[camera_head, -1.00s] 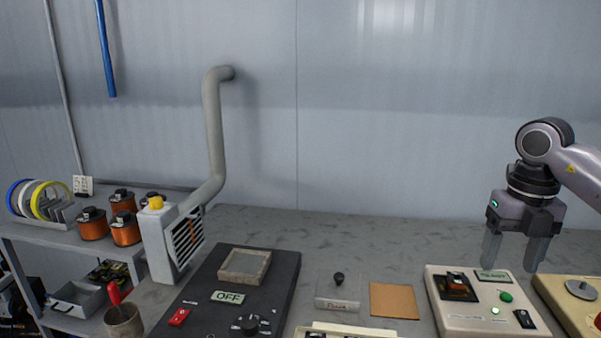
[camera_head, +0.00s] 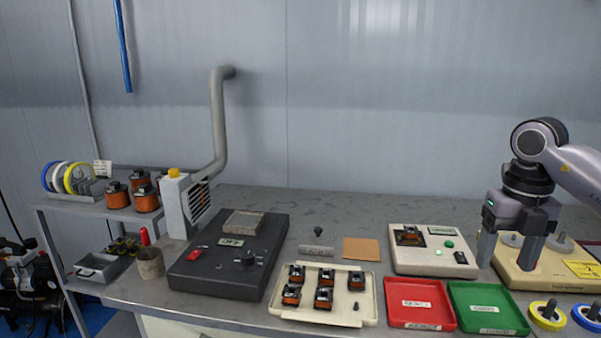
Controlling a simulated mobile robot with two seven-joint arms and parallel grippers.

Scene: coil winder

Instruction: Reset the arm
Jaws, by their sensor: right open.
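My right gripper (camera_head: 506,250) is at the right of the view, fingers pointing down and spread apart with nothing between them. It hangs in front of the beige base with grey discs (camera_head: 545,272), just right of the white tester box (camera_head: 435,262). A transformer-like part (camera_head: 409,236) sits on the tester box, beside a lit green lamp and a black switch. My left gripper is not in view.
A cream tray (camera_head: 340,313) holds several small coils. A red tray (camera_head: 420,304) and a green tray (camera_head: 486,308) lie at the front right. A dark station marked OFF (camera_head: 229,263) and a fume extractor (camera_head: 180,208) stand left. The back of the bench is clear.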

